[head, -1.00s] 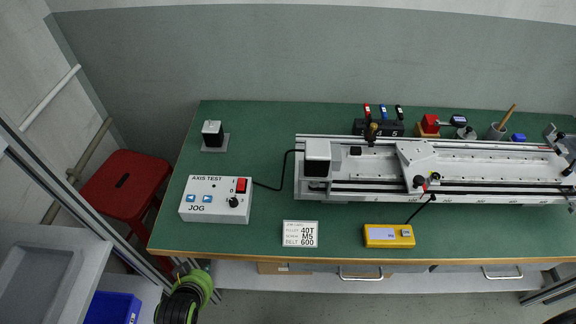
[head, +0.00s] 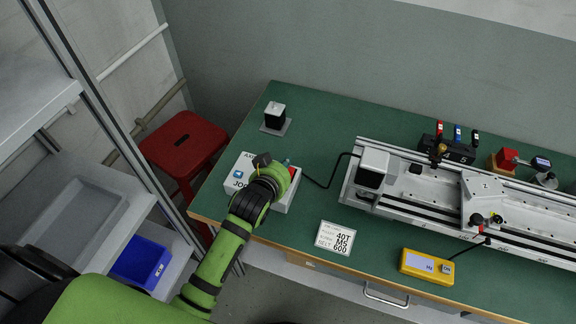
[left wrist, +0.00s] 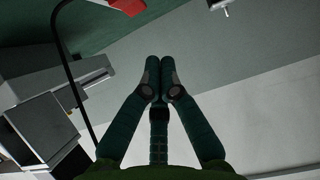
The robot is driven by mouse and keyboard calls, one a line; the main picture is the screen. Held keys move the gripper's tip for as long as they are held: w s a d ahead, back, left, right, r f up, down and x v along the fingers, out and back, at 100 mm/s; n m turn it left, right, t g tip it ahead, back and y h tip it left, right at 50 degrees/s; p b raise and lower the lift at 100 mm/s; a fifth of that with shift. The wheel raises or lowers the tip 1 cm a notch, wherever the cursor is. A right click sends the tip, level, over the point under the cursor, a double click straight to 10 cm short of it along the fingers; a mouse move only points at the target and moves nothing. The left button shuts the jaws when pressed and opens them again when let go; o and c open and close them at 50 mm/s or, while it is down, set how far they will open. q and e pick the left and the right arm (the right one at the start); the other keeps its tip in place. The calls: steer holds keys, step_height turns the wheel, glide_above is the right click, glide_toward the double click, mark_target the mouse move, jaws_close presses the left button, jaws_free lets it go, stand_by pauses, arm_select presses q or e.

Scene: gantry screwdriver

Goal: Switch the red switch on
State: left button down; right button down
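My left gripper (head: 286,162) is over the box, close to the switch; contact cannot be seen. In the left wrist view the fingers (left wrist: 159,82) meet at their tips, with nothing between them. A red part (left wrist: 127,5) shows at that view's top edge. The box's knob is hidden. My right gripper is not in view.
A black motor on a plate (head: 275,117) stands behind the box. The gantry rail (head: 400,190) is to the right, joined by a black cable (head: 327,185). A label card (head: 335,238) and a yellow meter (head: 427,266) lie in front. A red stool (head: 183,140) stands left.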

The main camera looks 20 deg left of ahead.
arm_select(q)
steer(key=f, duration=0.1)
steer(key=w+f, duration=0.1)
steer(key=f, duration=0.1)
steer(key=shift+w+f, duration=0.35)
steer(key=shift+w, duration=0.05)
steer(key=shift+f, duration=0.25)
steer(key=p, duration=0.1)
steer(key=g+p, duration=0.1)
steer(key=p, duration=0.1)
steer(key=shift+w+d+r, duration=0.1)
steer(key=shift+w+r, duration=0.05)
steer(key=shift+w, duration=0.25)
steer(key=shift+w+f+p, duration=0.15)
steer(key=shift+f+p, duration=0.05)
steer(key=shift+p, duration=0.1)
steer(key=shift+w+f, duration=0.2)
steer(key=shift+f, duration=0.05)
steer(key=shift+s, duration=0.1)
